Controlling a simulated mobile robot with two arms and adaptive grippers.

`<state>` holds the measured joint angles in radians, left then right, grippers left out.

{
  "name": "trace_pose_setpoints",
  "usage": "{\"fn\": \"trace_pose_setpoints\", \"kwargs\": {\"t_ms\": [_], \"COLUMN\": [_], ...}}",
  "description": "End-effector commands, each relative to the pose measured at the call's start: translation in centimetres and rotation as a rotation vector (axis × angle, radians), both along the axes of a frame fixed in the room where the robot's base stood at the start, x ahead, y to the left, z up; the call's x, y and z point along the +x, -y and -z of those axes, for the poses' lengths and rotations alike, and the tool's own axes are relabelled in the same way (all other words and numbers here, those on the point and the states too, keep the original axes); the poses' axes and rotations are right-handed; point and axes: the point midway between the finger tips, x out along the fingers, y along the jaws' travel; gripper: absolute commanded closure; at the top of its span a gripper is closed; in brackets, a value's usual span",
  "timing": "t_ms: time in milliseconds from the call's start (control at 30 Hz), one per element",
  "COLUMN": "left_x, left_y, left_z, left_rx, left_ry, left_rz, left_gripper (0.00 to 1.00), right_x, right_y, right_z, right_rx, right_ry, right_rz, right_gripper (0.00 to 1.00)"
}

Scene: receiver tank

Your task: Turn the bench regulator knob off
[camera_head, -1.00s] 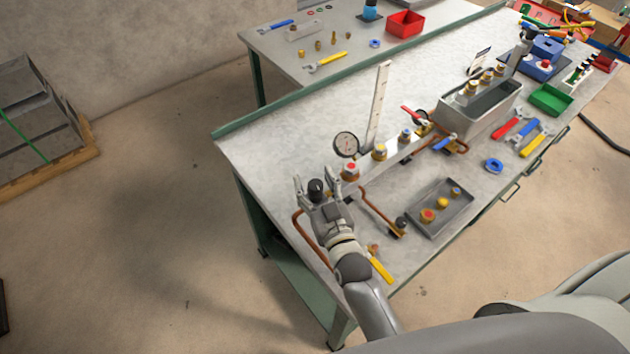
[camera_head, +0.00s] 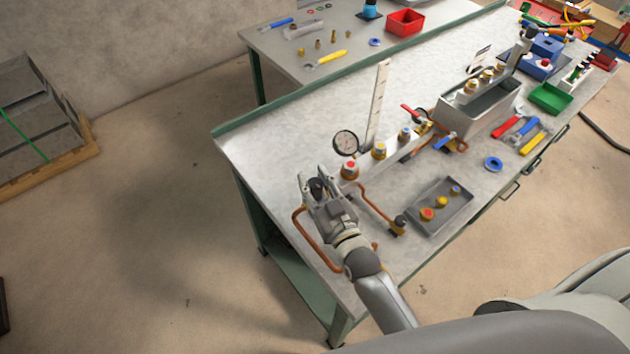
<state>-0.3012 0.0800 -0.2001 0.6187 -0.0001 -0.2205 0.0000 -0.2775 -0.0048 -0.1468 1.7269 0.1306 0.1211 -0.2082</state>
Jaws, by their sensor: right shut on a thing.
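The bench regulator knob (camera_head: 317,186) is a dark round knob near the left end of the workbench (camera_head: 270,135). My right gripper (camera_head: 316,183) reaches up to it from below, with its fingers on either side, shut on the knob. The fingers hide part of the knob and the regulator body under it. Any marking on the knob is too small to read. My left gripper does not show in this view.
A round gauge (camera_head: 346,143) and a manifold with several fittings stand just right of the gripper. Copper pipe (camera_head: 378,206) runs beside it. A grey tray (camera_head: 440,205) holds several fittings. The bench top behind the gauge is mostly clear.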

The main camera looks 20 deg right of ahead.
Motion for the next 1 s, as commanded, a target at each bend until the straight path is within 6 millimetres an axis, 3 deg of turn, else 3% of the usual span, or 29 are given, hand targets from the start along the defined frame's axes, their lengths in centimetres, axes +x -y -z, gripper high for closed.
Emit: {"fn": "trace_pose_setpoints", "kwargs": {"t_ms": [467,500,667,1000], "left_x": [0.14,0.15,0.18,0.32], "left_y": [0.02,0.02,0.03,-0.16], "left_z": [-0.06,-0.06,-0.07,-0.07], "left_rx": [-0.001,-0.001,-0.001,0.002], "left_ry": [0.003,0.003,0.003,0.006], "left_rz": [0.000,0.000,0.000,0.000], "left_gripper": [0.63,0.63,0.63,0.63], "right_x": [-0.02,-0.02,-0.01,-0.15], "right_y": [0.04,0.04,0.05,0.06], "right_z": [-0.09,-0.10,-0.08,-0.01], "right_rx": [-0.002,-0.002,-0.001,0.000], "right_ry": [0.000,0.000,0.000,-0.001], "right_rz": [-0.043,-0.043,-0.043,-0.042], "right_gripper": [0.90,0.65,0.45,0.44]}}
